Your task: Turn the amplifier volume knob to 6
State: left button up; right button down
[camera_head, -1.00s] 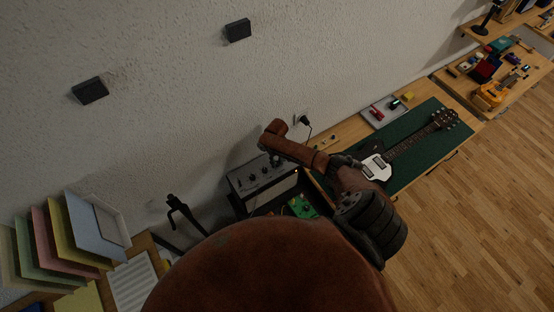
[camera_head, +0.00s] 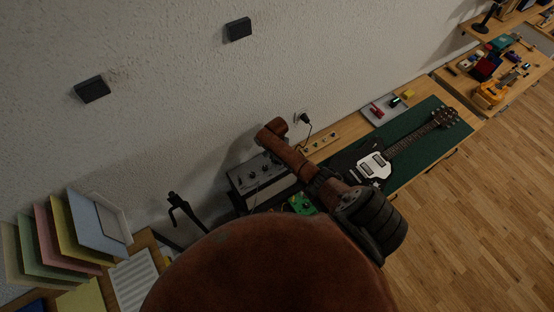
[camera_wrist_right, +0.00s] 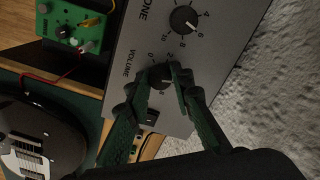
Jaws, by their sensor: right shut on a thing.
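The grey amplifier (camera_head: 262,174) stands against the wall in the head view, partly covered by my right arm. In the right wrist view its panel (camera_wrist_right: 218,62) fills the middle. The dark volume knob (camera_wrist_right: 160,80) sits beside the word VOLUME, with 0 and 2 readable near it. My right gripper (camera_wrist_right: 162,73) has its two green-lit fingers on either side of the knob, shut on it. Its fingers hide part of the scale, and I cannot tell which number the knob points to. The tone knob (camera_wrist_right: 183,19) is above it. My left gripper is not in view.
A green pedal (camera_wrist_right: 76,31) with a red cable is beside the amplifier. A black guitar (camera_head: 372,166) lies on a green mat (camera_head: 415,152) on the bench. A black stand (camera_head: 182,211) and paper trays (camera_head: 98,223) are at left.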

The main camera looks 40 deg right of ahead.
jog(key=m, duration=0.5)
jog(key=shift+m, duration=0.3)
jog(key=shift+d, duration=0.1)
dwell(0.3)
jog(key=c, duration=1.7)
grip_release()
jog(key=shift+r, duration=0.1)
notch_tip(320, 180, up, 12)
jog(key=shift+f, duration=0.1)
